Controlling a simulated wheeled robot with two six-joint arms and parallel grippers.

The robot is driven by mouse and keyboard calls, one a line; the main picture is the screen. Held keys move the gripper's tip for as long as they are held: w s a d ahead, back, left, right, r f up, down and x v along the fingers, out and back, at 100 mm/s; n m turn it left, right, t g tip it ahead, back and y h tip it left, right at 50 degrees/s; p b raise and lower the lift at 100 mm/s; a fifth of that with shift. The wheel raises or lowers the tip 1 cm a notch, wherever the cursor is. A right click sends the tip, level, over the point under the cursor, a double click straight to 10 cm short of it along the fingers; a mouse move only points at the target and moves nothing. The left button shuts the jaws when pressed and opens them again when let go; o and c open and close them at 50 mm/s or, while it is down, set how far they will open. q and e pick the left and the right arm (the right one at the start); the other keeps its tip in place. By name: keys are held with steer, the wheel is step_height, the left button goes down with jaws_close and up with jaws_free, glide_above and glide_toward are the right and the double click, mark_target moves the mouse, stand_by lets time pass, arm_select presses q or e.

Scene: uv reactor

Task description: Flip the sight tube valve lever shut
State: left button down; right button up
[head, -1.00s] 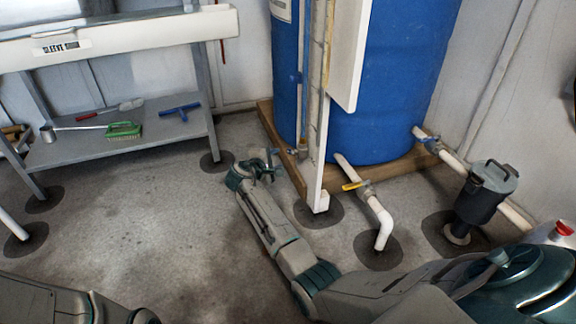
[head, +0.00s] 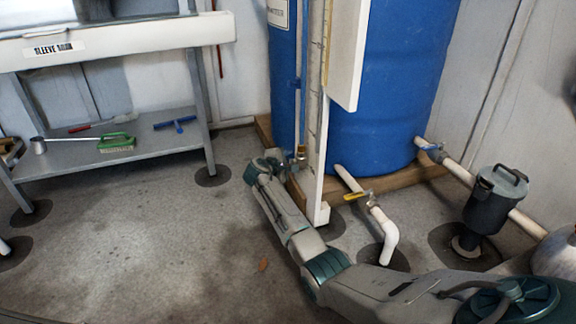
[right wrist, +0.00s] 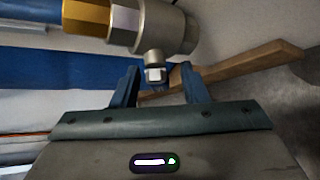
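The sight tube (head: 299,85) runs down the front of the blue tank, beside a white scale board. At its foot is a small valve (head: 300,155) with a brass fitting. My right gripper (head: 274,158) is just left of this valve, low above the floor. In the right wrist view the valve body (right wrist: 165,27) is metal with a brass nut, and its stem (right wrist: 155,74) points down toward the gap between the fingers. The right gripper (right wrist: 160,85) is open there, one finger each side. My left gripper is out of view.
The blue tank (head: 390,100) stands on a wooden base (head: 410,172). A white pipe with a yellow-handled valve (head: 357,196) is to the right, and a dark canister (head: 490,205) beyond. A shelf (head: 165,143) with brushes is at left.

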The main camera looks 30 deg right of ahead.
jaws_close()
stand_by(0.3)
steer(key=shift+w+r+m+t+h+b, duration=0.1)
steer(key=shift+w+m+t+h+b, duration=0.05)
steer(key=shift+m+t+h+b, duration=0.5)
steer(key=m+t+b, duration=0.1)
steer(key=b, duration=0.1)
steer(key=shift+r+h+b, duration=0.2)
steer(key=shift+h+b, duration=0.1)
steer(key=shift+h, duration=0.05)
steer(key=shift+w+r+m+t+h+b, duration=0.1)
steer(key=shift+r+m+t+h+b, duration=0.25)
steer(key=shift+r+m+h+b, duration=0.55)
steer(key=shift+f+y, duration=0.35)
steer(key=shift+y, duration=0.05)
